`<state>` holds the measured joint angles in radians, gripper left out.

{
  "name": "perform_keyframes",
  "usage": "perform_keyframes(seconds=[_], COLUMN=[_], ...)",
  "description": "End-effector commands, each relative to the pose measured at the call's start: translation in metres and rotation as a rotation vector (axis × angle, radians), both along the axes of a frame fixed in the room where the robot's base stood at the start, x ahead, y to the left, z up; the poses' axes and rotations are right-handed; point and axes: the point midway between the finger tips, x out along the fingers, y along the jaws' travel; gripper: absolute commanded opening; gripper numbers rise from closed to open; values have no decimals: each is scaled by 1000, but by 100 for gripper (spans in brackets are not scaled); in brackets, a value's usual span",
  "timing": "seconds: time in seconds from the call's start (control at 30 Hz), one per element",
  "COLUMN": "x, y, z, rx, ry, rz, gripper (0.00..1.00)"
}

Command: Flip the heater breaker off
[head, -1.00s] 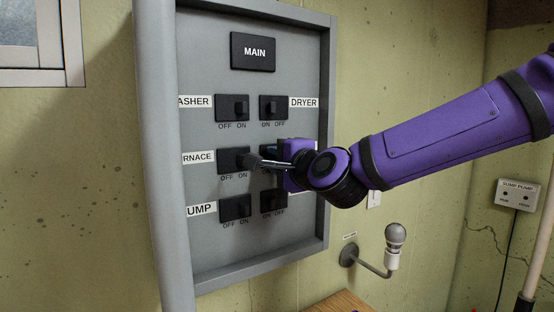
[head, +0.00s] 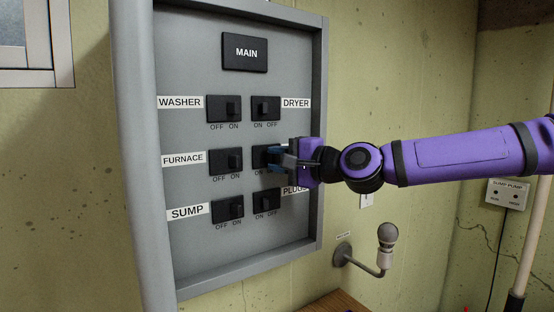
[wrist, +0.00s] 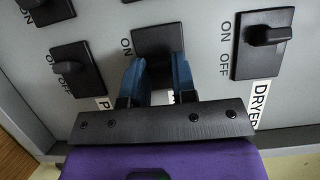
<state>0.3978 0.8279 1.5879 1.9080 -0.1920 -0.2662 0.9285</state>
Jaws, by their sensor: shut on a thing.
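The grey breaker panel (head: 190,250) fills the middle of the head view. My gripper (head: 274,157) is at the middle-right breaker (head: 259,152), between the DRYER breaker (head: 265,108) and the PLUGS breaker (head: 266,200). The label of this middle-right breaker is hidden behind my gripper in the head view. In the wrist view, my gripper's blue fingers (wrist: 158,75) are on both sides of the toggle of that breaker (wrist: 155,38), shut on it. ON shows beside this breaker; its OFF mark and the toggle's exact position are hidden.
The WASHER (head: 223,108), FURNACE (head: 225,162) and SUMP (head: 227,208) breakers line the left column. The MAIN breaker (head: 245,52) is above. A bulb on a wall arm (head: 387,237) is lower right. The raised panel frame (head: 318,130) edges the right side.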

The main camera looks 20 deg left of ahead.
Motion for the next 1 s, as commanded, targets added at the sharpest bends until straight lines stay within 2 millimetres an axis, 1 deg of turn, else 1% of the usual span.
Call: perform_keyframes(seconds=[0.2,0.57,0.6,0.7,1.0], x=[1,1,1,1,2], y=[-1,-2,-2,-2,-3], z=[-2,-1,-1,-1,0], rx=[-2,-2,-2,-1,0], ry=[1,-1,-1,-2,-2], rz=[50,56,55,54,52], gripper=[2,2,30,51,51])
